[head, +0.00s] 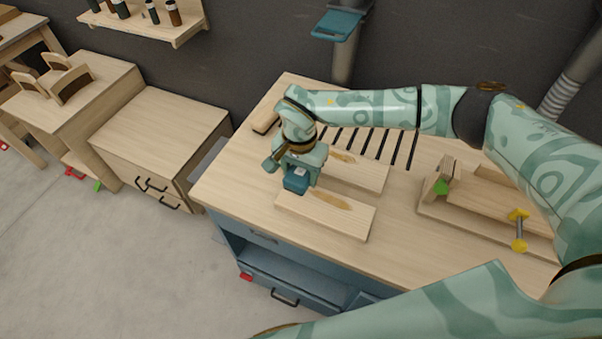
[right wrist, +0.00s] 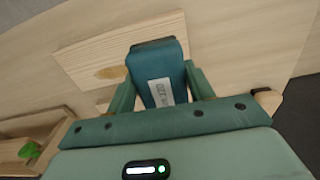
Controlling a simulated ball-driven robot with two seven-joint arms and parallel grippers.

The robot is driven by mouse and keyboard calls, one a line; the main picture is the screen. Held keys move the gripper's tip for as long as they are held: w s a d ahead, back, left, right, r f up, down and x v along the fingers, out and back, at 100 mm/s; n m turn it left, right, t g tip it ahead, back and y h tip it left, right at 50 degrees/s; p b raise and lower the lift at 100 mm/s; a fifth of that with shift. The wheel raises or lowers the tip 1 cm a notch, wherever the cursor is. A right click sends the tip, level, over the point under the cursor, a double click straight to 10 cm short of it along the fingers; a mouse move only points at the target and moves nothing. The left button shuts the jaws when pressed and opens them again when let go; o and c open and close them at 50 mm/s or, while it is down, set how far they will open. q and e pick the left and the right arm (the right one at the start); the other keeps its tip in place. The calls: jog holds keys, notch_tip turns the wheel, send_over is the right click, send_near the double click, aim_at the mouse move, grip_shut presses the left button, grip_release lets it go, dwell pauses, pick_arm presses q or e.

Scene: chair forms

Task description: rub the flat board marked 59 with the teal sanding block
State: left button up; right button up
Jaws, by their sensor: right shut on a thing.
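My right gripper (head: 296,170) is shut on the teal sanding block (head: 295,184), which has a pale label. The block also shows between the fingers in the right wrist view (right wrist: 157,70). Two flat pale boards lie on the workbench, each with a brown patch: a near board (head: 327,216) and a far board (head: 367,176). The block is over or beside the left end of the near board; I cannot tell if it touches. The near board also shows in the right wrist view (right wrist: 95,55). I cannot read a number 59 on either board. My left gripper is out of view.
Dark slots (head: 400,150) run along the bench (head: 230,185) behind the boards. A wooden fixture (head: 470,205) with a green part and a yellow-ended clamp (head: 519,230) stands at right. A small wooden piece (head: 266,121) lies at the back left.

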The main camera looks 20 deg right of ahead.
jog(key=shift+s+r+p, duration=0.1)
jog(key=shift+r+p, duration=0.45)
jog(key=shift+r, duration=0.5)
